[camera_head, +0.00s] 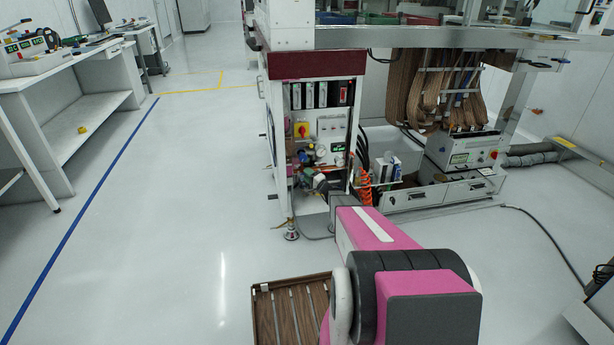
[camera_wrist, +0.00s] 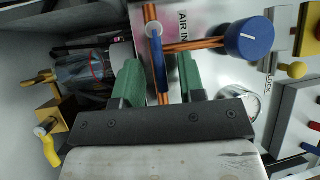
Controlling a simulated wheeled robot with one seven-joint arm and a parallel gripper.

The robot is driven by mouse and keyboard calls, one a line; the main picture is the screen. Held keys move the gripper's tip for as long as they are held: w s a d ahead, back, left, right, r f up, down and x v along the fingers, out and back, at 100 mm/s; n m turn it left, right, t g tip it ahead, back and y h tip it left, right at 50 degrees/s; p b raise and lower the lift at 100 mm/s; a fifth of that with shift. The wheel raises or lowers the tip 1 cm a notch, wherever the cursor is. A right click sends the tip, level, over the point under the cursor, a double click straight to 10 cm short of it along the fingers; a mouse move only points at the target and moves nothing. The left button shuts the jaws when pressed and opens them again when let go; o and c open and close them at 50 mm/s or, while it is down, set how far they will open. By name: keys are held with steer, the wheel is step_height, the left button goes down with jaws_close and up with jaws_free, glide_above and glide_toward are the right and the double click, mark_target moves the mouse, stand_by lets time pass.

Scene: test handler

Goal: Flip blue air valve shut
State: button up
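In the wrist view a blue lever handle (camera_wrist: 161,72) sits on a copper pipe (camera_wrist: 195,44) beside the printed words "AIR IN". A round blue knob (camera_wrist: 250,38) with a white line is at the pipe's right end. My gripper (camera_wrist: 158,80) has two green fingers, one on each side of the lever. The fingers are apart, and a gap shows between them and the lever. Which blue part is the air valve is not marked.
In the wrist view a clear bowl (camera_wrist: 85,68) with brass fittings and a yellow lever (camera_wrist: 51,150) is left of the fingers. A pressure gauge (camera_wrist: 247,103) and a yellow knob (camera_wrist: 294,70) are to the right. In the head view the floor left of the cabinet is free.

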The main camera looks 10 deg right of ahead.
steer(key=v, duration=1)
steer(key=shift+f, duration=0.1)
steer(key=s+a+r+n+g+y, duration=0.1)
steer(key=s+a+r+n+g, duration=0.25)
steer(key=s+a+g, duration=0.35)
steer(key=s+a+r+n+g, duration=0.2)
steer(key=s+a+n+g, duration=0.25)
steer(key=s+a, duration=0.4)
steer(key=s+d+r+n+g+h, duration=0.1)
steer(key=s+r+g+h, duration=0.1)
steer(key=s+h, duration=0.3)
steer(key=s+d+r+n+g+h, duration=0.1)
steer(key=s+h, duration=0.5)
steer(key=s, duration=0.6)
step_height(320, 180, up, 4)
steer(key=shift+d+f+g, duration=0.1)
steer(key=shift+d+g, duration=0.65)
steer(key=shift+g, duration=0.4)
steer(key=shift+s, duration=0.1)
